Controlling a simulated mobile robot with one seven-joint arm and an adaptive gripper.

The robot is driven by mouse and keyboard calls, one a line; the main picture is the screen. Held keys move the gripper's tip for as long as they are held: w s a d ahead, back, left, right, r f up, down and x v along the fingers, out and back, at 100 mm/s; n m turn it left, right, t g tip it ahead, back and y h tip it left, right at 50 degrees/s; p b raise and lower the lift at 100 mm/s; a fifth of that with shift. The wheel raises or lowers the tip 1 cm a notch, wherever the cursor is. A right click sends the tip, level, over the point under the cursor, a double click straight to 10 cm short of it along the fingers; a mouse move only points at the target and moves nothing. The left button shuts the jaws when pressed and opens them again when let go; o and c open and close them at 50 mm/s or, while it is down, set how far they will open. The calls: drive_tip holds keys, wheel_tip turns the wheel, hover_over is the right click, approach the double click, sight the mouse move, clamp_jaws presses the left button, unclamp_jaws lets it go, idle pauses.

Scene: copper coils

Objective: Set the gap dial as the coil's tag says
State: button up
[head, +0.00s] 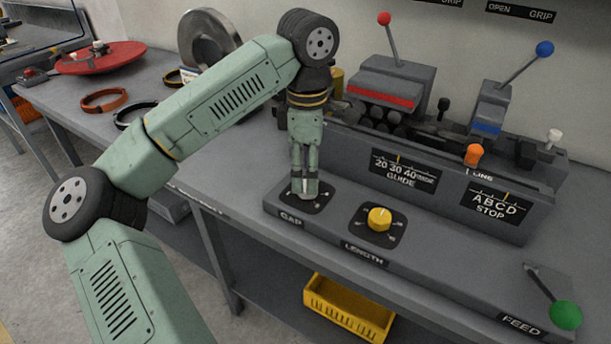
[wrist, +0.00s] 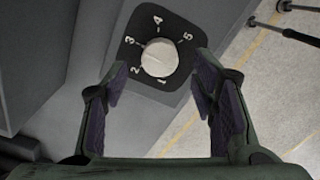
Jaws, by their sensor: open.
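The gap dial (wrist: 160,58) is a pale round knob on a dark plate marked 1 to 5, seen in the wrist view. Which number it points to is too small to tell for sure. In the head view, its plate (head: 318,204) shows behind my gripper (head: 304,193), with the GAP label (head: 290,219) in front. My gripper is open and points down over the dial; in the wrist view its two fingers (wrist: 162,72) are spread to either side of the knob. Whether they touch it cannot be told. No readable coil tag shows.
The yellow length dial (head: 380,218) sits just right of the gap dial. A grey machine housing with guide (head: 404,169) and stop scales stands behind. A green-knobbed feed lever (head: 565,314) is at front right. Orange (head: 104,100) and dark rings lie on the left bench.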

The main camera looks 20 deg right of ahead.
drive_tip(key=shift+f, duration=1.45)
drive_tip(key=shift+c, duration=0.3)
drive_tip(key=c, duration=1.1)
